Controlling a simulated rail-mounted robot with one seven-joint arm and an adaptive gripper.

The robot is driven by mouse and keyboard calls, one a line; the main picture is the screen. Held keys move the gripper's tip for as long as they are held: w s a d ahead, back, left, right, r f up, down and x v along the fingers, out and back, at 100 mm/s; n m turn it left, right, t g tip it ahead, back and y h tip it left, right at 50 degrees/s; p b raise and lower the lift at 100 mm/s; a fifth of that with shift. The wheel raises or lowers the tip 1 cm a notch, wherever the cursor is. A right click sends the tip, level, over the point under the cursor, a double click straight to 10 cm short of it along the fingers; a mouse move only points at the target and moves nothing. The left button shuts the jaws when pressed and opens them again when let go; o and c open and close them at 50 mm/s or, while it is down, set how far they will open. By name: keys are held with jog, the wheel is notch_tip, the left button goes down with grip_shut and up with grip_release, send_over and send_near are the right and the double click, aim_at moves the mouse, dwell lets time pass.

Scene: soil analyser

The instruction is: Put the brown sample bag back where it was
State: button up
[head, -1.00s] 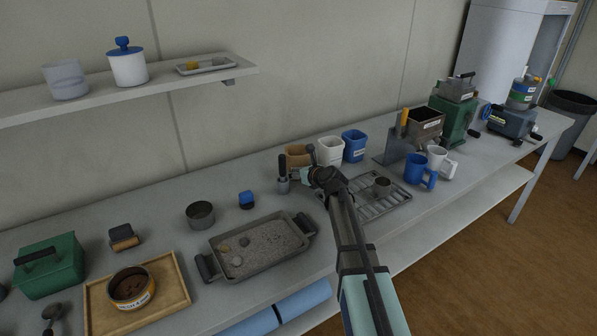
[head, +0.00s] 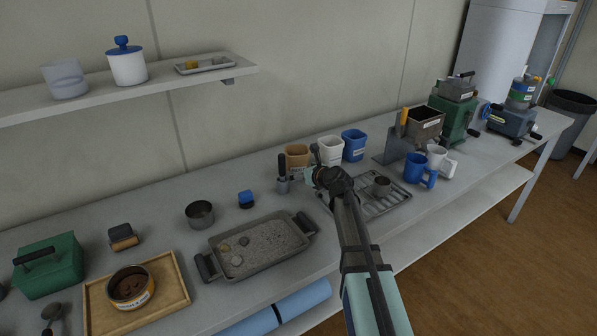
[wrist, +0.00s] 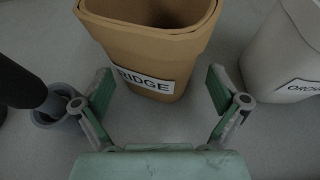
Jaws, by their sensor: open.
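The brown sample bag (head: 297,156) stands upright on the bench at the left end of a row with a white bag and a blue bag. In the wrist view the brown bag (wrist: 155,50) shows its open top and a label reading "RIDGE". My gripper (wrist: 160,92) is open, its two fingers spread in front of the bag's lower part, with a gap to each side; nothing is held. In the head view my gripper (head: 314,175) is just in front of the brown bag and partly hidden by my arm.
The white bag (head: 331,150) is close on the right, also in the wrist view (wrist: 285,65). The blue bag (head: 354,145) is beyond it. A grey pot with a dark-handled tool (head: 283,180) stands close on the left. A wire rack (head: 372,208) and a soil tray (head: 258,245) lie nearby.

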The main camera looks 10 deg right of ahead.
jog(key=v, duration=0.9)
jog(key=shift+s, duration=0.15)
jog(key=shift+d, duration=0.1)
